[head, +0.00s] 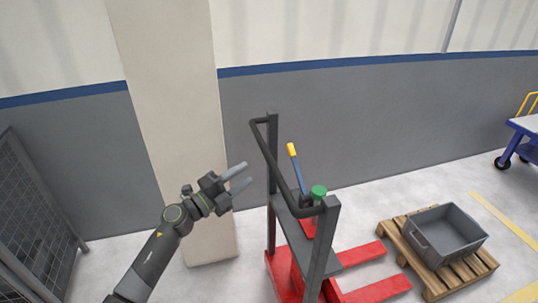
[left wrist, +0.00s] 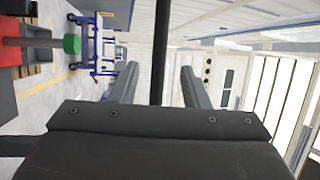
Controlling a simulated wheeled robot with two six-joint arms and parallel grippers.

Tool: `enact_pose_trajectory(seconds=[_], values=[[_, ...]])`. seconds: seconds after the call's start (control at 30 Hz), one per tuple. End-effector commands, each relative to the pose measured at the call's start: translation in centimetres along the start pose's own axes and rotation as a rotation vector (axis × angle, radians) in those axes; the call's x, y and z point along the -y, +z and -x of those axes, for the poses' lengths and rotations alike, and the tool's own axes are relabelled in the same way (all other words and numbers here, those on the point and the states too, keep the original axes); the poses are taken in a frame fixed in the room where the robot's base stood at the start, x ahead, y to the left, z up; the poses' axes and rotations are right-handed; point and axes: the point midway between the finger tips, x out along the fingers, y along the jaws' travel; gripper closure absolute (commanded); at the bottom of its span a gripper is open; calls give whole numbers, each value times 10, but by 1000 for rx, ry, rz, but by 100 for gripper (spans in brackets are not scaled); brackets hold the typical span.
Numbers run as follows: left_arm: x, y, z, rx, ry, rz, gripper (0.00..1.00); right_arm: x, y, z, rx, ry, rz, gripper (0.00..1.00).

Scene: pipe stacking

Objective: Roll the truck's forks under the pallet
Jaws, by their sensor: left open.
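The truck (head: 324,248) has a dark upright frame, a black push handle (head: 264,148) and red forks (head: 362,256) low over the floor, pointing right. The wooden pallet (head: 416,263) lies to the right of the fork tips, with a small gap showing between them. My left gripper (head: 247,174) is open and empty, just left of the handle in the head view. In the left wrist view a dark bar, apparently the handle (left wrist: 161,50), shows between its two fingers; contact cannot be told. My right gripper is not in view.
A grey crate (head: 465,252) sits on the pallet. The truck also carries a green knob (head: 318,191) and a yellow-tipped blue lever (head: 297,168). A pillar (head: 180,130) and mesh cage (head: 40,215) stand at left. A blue cart (head: 522,130) is far right.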

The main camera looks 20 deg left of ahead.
Motion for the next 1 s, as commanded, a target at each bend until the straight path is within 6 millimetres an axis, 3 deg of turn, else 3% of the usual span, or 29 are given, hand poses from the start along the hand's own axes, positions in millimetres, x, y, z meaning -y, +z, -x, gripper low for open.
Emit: enact_pose_trajectory(seconds=[0.2,0.4,0.6,0.9,1.0], values=[[1,-1,-50,-1,-2,2,59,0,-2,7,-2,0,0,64],[0,0,-82,-1,-1,0,59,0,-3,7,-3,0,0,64],[-1,0,-96,0,1,1,59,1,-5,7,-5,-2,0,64],[-1,0,-97,0,1,1,59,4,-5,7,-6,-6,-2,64],[-1,0,-97,0,1,1,72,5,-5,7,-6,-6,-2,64]])
